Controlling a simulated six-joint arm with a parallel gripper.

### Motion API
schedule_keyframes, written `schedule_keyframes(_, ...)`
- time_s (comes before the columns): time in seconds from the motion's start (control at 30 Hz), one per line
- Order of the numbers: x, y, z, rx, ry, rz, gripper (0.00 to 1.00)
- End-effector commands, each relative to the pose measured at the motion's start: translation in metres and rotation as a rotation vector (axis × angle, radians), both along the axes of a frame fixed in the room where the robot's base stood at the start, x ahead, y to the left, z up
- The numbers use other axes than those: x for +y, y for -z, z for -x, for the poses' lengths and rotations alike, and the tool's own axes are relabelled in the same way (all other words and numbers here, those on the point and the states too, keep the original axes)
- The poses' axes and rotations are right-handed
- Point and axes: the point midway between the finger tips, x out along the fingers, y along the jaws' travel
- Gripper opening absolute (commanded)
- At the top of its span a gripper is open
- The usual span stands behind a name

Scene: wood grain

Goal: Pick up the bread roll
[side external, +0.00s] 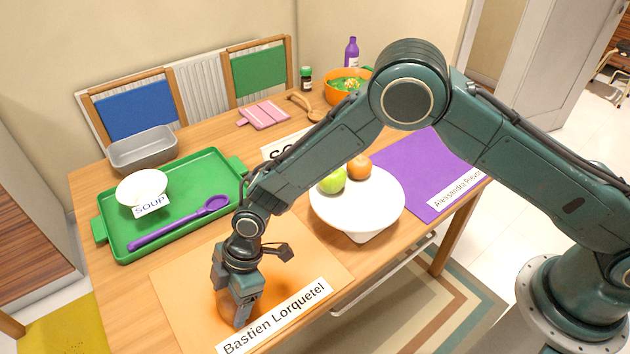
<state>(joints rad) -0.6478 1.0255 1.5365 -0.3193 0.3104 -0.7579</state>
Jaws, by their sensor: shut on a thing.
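The bread roll (225,309) is a brown-orange round thing low on the orange placemat (190,275), mostly hidden behind my gripper. My gripper (241,318) points down over the placemat and is shut on the roll. The roll seems to be at or very near the placemat; I cannot tell whether it touches. The placemat bears a white name label (275,318) reading "Bastien Lorquetel", just right of my gripper.
A green tray (120,245) with a white bowl (141,186) and purple spoon (180,224) lies at left. A grey pan (143,150) stands behind it. A white stand (365,210) holds a green apple (333,180) and an orange fruit (359,166). A purple placemat (415,170) lies right.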

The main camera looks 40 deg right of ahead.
Motion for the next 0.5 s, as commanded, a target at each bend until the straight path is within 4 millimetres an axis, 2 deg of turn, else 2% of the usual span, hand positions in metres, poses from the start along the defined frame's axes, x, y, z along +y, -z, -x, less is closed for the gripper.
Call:
schedule_keyframes(0.27, 0.000, -0.023, -0.001, -0.002, 0.000, -0.002, 0.51)
schedule_keyframes(0.5, 0.000, -0.065, -0.001, -0.004, -0.001, -0.003, 0.51)
